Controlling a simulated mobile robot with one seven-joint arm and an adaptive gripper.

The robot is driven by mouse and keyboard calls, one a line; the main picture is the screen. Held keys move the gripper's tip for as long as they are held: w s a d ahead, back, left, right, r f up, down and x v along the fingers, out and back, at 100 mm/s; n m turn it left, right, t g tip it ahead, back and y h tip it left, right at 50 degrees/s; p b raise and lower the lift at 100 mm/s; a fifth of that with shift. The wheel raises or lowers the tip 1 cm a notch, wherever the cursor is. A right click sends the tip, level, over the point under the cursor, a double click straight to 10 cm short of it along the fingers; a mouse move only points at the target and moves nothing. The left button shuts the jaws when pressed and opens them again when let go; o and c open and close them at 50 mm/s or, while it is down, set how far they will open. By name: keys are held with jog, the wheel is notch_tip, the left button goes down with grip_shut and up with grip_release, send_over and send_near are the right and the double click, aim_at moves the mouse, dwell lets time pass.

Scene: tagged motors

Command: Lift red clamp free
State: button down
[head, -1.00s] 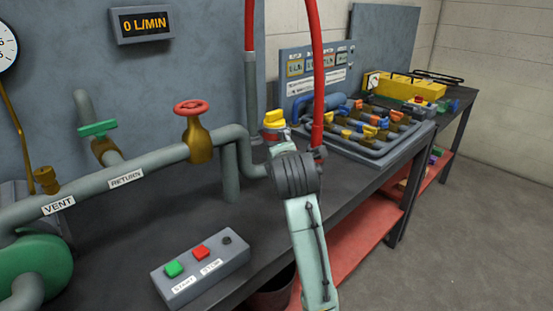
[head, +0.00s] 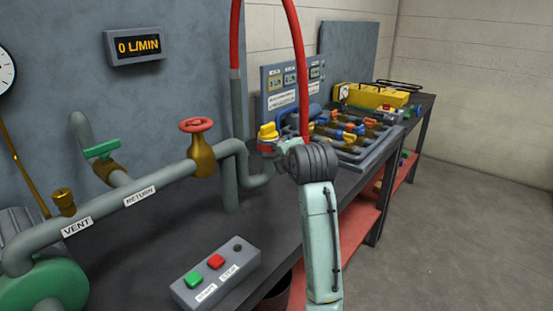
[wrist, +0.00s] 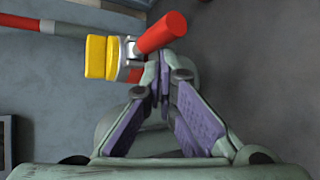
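A yellow cap (head: 268,132) with a small red part (head: 267,148) beneath it stands beside the end of the curved grey pipe (head: 262,178). In the wrist view the yellow piece (wrist: 101,57) adjoins a metal band, with a short red cylinder (wrist: 160,33) angled beside it. I cannot tell which red part is the clamp. My gripper's purple-padded fingers (wrist: 166,78) converge just below the red cylinder, their tips close together. A thin piece seems to lie between them, but its grip is unclear.
A red hose (head: 300,75) arches down close behind my gripper. A red-handled valve (head: 197,125) and a START/STOP box (head: 215,272) are to the left. A valve manifold (head: 355,130) lies behind on the bench. Open floor (head: 470,215) is at the right.

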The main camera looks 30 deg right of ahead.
jog(key=shift+d+r+g, duration=0.15)
jog(key=shift+g, duration=0.15)
jog(key=shift+w, duration=0.1)
jog(key=shift+w+a+f, duration=0.25)
jog(key=shift+w+a, duration=0.1)
jog(key=shift+w, duration=0.3)
